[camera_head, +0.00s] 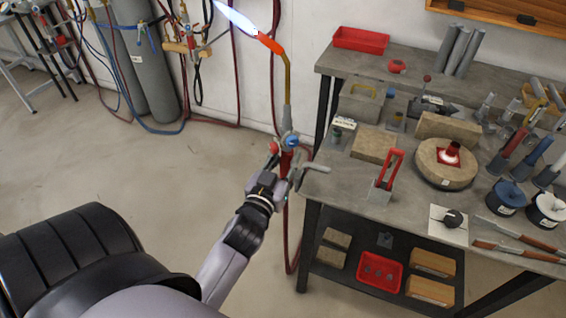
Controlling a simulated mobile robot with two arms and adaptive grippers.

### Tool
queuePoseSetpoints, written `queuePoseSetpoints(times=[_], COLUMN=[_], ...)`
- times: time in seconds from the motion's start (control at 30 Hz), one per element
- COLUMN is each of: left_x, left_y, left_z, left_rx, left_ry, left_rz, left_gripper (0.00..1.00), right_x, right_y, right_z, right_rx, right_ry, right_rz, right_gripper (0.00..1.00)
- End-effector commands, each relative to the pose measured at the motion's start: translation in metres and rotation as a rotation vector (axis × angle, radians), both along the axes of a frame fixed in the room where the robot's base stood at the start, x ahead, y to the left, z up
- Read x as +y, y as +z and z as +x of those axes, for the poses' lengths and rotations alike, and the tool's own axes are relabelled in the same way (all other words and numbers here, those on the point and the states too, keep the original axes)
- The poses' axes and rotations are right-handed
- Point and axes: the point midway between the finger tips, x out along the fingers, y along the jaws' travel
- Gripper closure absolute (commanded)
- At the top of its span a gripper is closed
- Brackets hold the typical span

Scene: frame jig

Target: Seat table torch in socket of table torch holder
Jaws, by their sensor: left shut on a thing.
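The table torch (287,110) stands upright in the air in front of the wall, left of the workbench. It has a brass neck bent at the top, an orange-red tip with a blue-white flame pointing up left, and blue and red knobs low down. My left gripper (278,178) is shut on its lower part, beside the bench's left edge. A grey block with an upright red bracket (392,168) stands at the bench's front left; it may be the torch holder, but I cannot make out its socket. My right gripper is not in view.
A red hose (292,240) hangs beneath the torch. Gas cylinders (145,60) stand back left. Floor to the left is clear.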

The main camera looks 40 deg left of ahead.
Motion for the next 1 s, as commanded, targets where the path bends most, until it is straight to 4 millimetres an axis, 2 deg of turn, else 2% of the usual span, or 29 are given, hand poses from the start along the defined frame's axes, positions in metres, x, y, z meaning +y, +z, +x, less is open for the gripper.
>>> queuePoseSetpoints(times=[0.27, 0.6, 1.0], left_x=[0.006, 0.013, 0.015], left_y=[-0.001, 0.0, -0.001], left_z=[0.026, 0.053, 0.063], left_rx=[-0.008, -0.009, -0.008], left_ry=[-0.003, -0.001, -0.001], left_rz=[0.003, 0.002, 0.002], left_gripper=[1.0, 1.0, 1.0], right_x=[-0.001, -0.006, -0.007], right_y=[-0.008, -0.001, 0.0], right_z=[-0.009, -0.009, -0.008], right_rx=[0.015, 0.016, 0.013], right_ry=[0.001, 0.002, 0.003], right_rz=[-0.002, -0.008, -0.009], right_gripper=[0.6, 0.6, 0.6])
